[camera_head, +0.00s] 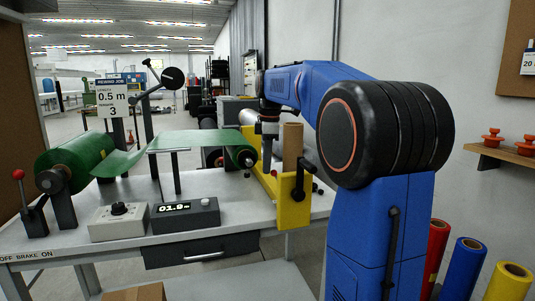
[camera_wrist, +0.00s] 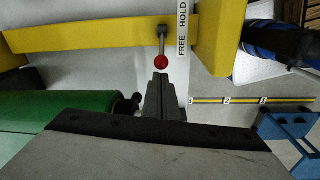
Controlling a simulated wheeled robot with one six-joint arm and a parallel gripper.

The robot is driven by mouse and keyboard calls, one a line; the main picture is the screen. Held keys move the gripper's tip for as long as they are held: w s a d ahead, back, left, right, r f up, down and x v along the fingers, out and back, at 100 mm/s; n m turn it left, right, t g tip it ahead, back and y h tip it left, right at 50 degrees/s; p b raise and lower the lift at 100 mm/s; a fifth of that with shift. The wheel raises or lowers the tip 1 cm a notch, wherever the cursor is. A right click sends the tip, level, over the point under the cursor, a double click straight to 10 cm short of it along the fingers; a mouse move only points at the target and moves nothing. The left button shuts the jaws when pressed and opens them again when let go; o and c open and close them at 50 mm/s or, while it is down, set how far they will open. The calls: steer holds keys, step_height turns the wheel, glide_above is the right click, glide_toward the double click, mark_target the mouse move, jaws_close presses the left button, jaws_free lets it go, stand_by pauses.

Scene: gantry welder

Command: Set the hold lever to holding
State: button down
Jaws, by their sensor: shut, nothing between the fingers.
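In the wrist view the hold lever (camera_wrist: 162,48) is a short metal rod with a red ball knob at its end. Its far end meets the yellow frame, and its knob lies near the FREE end of the white FREE/HOLD label strip (camera_wrist: 183,50). My gripper (camera_wrist: 161,76) is shut and empty, its fingertips just below the red knob in the picture. I cannot tell whether they touch it.
A green film roll (camera_head: 75,160) feeds across the grey bench (camera_head: 130,190) to a second roll beside the yellow frame. A brown cardboard tube (camera_head: 292,145) stands behind the frame. A red-knobbed brake lever (camera_head: 19,178), a dial box (camera_head: 119,220) and a counter (camera_head: 185,215) are at the front.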

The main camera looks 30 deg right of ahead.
steer(key=shift+f, duration=0.7)
steer(key=shift+d+r, duration=0.1)
